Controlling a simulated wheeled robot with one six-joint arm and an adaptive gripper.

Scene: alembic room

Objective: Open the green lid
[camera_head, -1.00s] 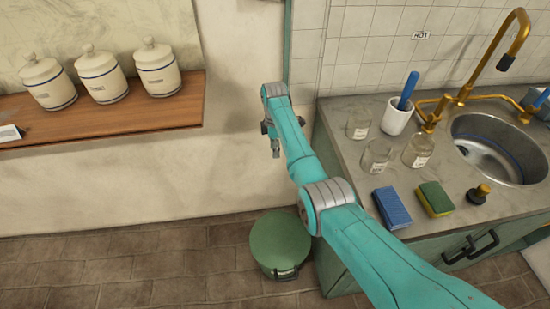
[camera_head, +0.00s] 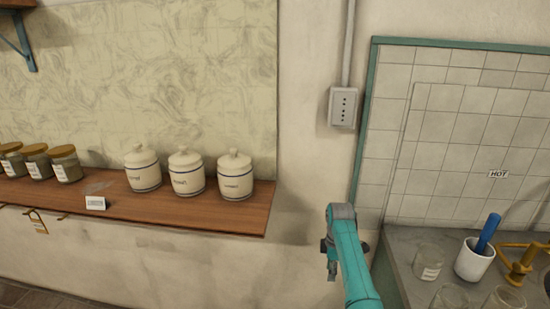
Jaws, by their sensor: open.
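The green lid is out of view in this frame; the floor area by the counter's left side lies below the picture. My gripper (camera_head: 331,273) hangs downward at the end of my teal arm, in front of the plaster wall between the shelf and the counter. It is small here, open, and nothing shows in it.
A wooden shelf (camera_head: 215,220) on the left carries white lidded canisters (camera_head: 187,173), brown-lidded jars (camera_head: 66,164) and a small card (camera_head: 96,203). On the right, the counter (camera_head: 405,246) holds glass jars (camera_head: 429,264) and a white cup (camera_head: 474,262). A wall box (camera_head: 343,107) is above.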

